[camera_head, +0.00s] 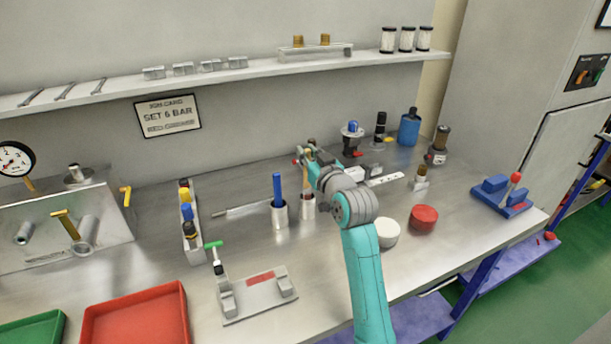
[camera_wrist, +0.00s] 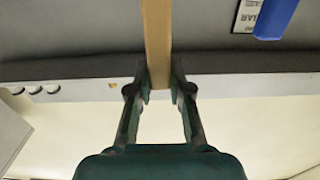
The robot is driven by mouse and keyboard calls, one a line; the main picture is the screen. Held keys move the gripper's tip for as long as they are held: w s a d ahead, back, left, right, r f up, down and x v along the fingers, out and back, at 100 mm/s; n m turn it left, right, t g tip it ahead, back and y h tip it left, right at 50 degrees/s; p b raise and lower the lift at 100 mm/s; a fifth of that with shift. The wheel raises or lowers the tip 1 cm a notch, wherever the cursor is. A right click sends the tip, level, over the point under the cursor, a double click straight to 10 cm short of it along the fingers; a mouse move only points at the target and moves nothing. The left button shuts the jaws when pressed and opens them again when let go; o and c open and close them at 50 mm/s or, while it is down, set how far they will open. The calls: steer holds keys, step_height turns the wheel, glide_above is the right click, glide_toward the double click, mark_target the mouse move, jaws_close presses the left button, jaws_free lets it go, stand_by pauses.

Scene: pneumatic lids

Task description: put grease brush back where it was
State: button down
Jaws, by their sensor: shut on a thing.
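The grease brush shows as a flat, light-wood handle (camera_wrist: 157,40) running up from between my fingertips in the wrist view. My gripper (camera_wrist: 159,90) is shut on that handle. In the head view my gripper (camera_head: 309,160) is over a metal cup (camera_head: 308,208), with the brush partly hidden by the fingers. The brush's lower end is in line with this cup; I cannot tell whether it is inside or just above. A second metal cup (camera_head: 279,218) beside it on the left holds a blue-handled tool (camera_head: 277,188), whose handle also shows in the wrist view (camera_wrist: 275,18).
A narrow rack of coloured bottles (camera_head: 188,225) stands left of the cups. A metal fixture (camera_head: 258,305) lies in front. A white round lid (camera_head: 387,234) and a red one (camera_head: 423,218) lie right of my arm. A red tray (camera_head: 135,318) is at front left.

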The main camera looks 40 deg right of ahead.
glide_above(308, 188)
steer(key=shift+w+f, duration=0.15)
steer(key=shift+f, duration=2.3)
steer(key=c, duration=1.1)
jaws_free()
steer(key=v, duration=1.2)
